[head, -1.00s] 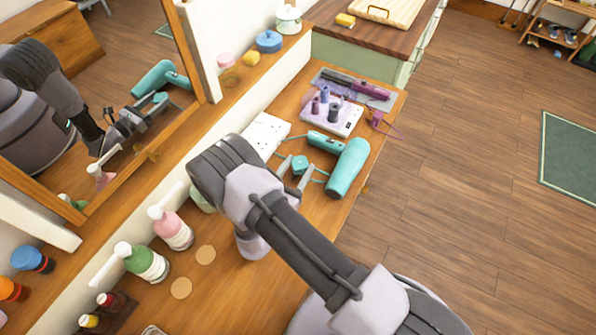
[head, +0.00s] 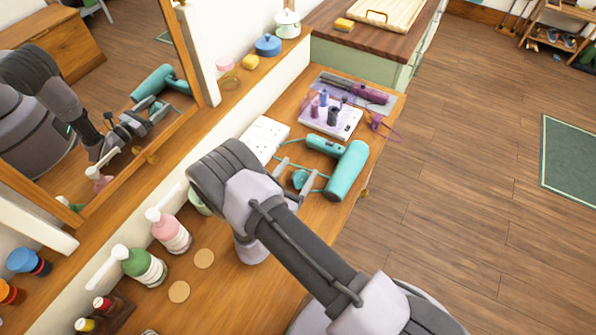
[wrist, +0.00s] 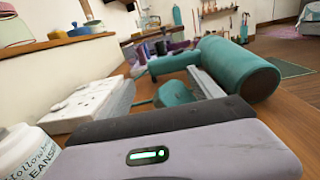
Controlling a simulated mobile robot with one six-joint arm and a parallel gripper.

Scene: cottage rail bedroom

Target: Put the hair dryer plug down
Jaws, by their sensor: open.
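The teal hair dryer plug (head: 300,179) is on the wooden dressing table, between the spread fingers of my gripper (head: 296,170). In the wrist view the plug (wrist: 172,94) is a rounded teal block with a gap to each finger, and it appears to rest on the tabletop. My gripper is open and low over the table. The teal hair dryer (head: 347,170) lies just right of the right finger, its handle pointing left. A thin teal cord runs near the plug. A white socket strip (head: 266,136) lies left of and behind the plug.
Purple-toned hair tools (head: 370,93) and a white tray (head: 333,120) with rollers stand farther back. A pink pump bottle (head: 170,232) and a green one (head: 143,265) stand at the left by the mirror.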

